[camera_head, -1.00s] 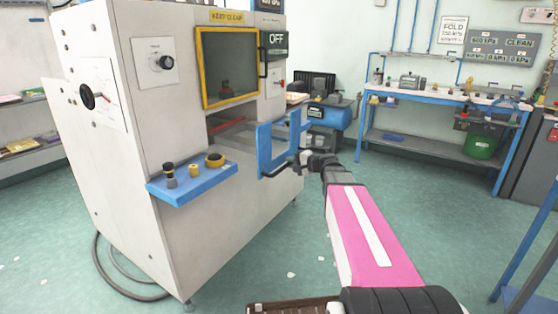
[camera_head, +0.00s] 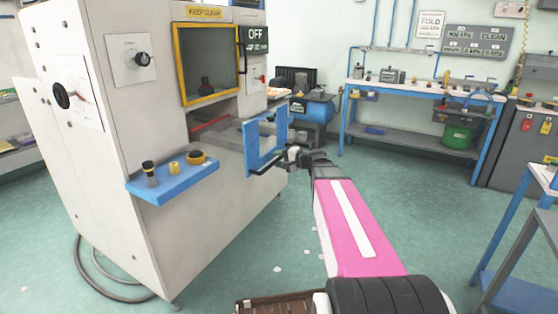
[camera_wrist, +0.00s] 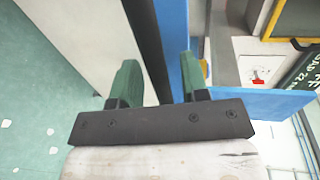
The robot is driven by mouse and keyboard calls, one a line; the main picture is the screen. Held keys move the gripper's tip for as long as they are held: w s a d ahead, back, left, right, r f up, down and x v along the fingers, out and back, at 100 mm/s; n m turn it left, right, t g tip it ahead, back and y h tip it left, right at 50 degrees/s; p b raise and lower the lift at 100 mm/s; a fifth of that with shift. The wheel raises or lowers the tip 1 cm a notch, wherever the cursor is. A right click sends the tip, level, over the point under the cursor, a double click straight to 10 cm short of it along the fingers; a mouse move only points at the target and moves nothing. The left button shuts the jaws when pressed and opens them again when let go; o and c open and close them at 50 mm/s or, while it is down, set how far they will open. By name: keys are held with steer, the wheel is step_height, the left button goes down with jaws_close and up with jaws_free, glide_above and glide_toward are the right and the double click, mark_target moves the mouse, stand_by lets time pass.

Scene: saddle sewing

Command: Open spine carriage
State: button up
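The spine carriage shows as a blue upright frame (camera_head: 249,150) at the front of the white machine (camera_head: 200,235), below its yellow-edged window. A dark handle bar runs low along the frame's near side. My gripper (camera_head: 292,153) reaches its right end in the head view. In the wrist view the green fingers (camera_wrist: 157,78) stand apart on either side of the dark handle bar (camera_wrist: 146,35). A blue panel (camera_wrist: 172,45) of the carriage lies just behind the bar. Gaps seem to show between bar and fingers, so the gripper looks open around it. The fingertip contact is partly hidden.
A blue shelf (camera_head: 172,186) with knobs sticks out from the machine left of the carriage. A sign reading OFF (camera_head: 255,36) is beside the window. A blue workbench (camera_head: 425,92) stands at the back right. Green floor (camera_head: 440,215) is open to the right.

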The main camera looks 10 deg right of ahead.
steer(key=v, duration=1)
steer(key=shift+s+d, duration=0.2)
steer(key=shift+d, duration=0.15)
steer(key=shift+r, duration=0.1)
steer(key=s+a+f+n+g+h, duration=0.3)
steer(key=s+f+g+h, duration=0.2)
steer(key=s+f, duration=0.3)
steer(key=s+a+f+n+g+h, duration=0.2)
steer(key=s+f+n+g+h, duration=0.2)
steer(key=f, duration=1.3)
steer(key=s+h, duration=0.3)
steer(key=s, duration=0.1)
steer(key=shift+a+n+g, duration=0.3)
steer(key=shift+a+g, duration=0.05)
steer(key=shift+g, duration=0.05)
steer(key=shift+s+a, duration=0.1)
